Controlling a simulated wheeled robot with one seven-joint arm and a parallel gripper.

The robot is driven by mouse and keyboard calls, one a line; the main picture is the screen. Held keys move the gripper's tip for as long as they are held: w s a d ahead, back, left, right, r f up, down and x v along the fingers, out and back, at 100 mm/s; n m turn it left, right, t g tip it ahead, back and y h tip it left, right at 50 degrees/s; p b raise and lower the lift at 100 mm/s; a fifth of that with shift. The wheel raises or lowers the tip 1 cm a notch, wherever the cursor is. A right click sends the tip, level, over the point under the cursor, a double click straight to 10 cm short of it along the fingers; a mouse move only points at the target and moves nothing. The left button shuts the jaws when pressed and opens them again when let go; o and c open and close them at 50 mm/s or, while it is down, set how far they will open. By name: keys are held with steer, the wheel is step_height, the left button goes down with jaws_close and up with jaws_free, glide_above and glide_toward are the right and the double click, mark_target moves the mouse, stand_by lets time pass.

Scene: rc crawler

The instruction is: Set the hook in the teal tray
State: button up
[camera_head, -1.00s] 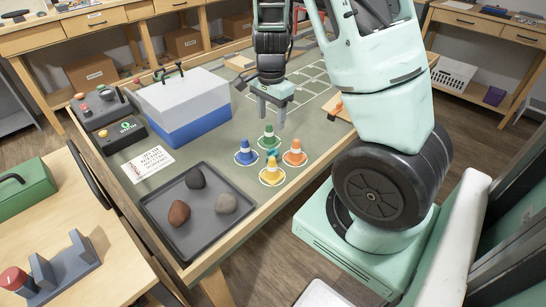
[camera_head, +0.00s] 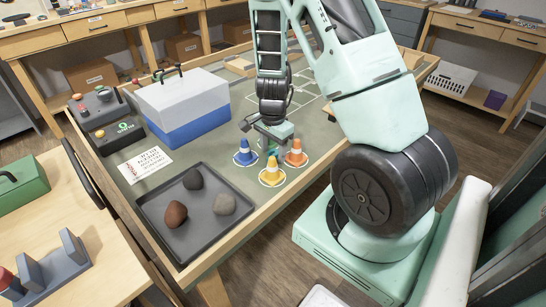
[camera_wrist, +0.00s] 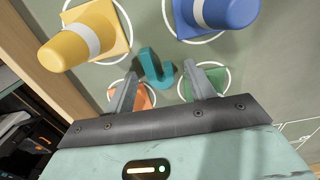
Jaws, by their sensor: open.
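The small teal hook (camera_wrist: 153,68) stands upright on the green mat in the wrist view, between several traffic cones. In the head view only a bit of teal (camera_head: 272,151) shows there, behind the yellow cone. My gripper (camera_head: 264,136) is low over the cones. In the wrist view its two fingers (camera_wrist: 160,76) are spread, one on each side of the hook, with nothing clearly held. I cannot tell how far above the hook the fingertips are. I see no tray that is clearly teal.
Close around the hook stand a yellow cone (camera_wrist: 82,38), a blue cone (camera_wrist: 225,12), an orange cone (camera_wrist: 144,97) and a green cone (camera_wrist: 207,80). A dark grey tray (camera_head: 202,240) holds three rocks. A blue-and-white box (camera_head: 185,105) stands behind.

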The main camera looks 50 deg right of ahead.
steer(key=shift+c, duration=0.3)
steer(key=c, duration=1.1)
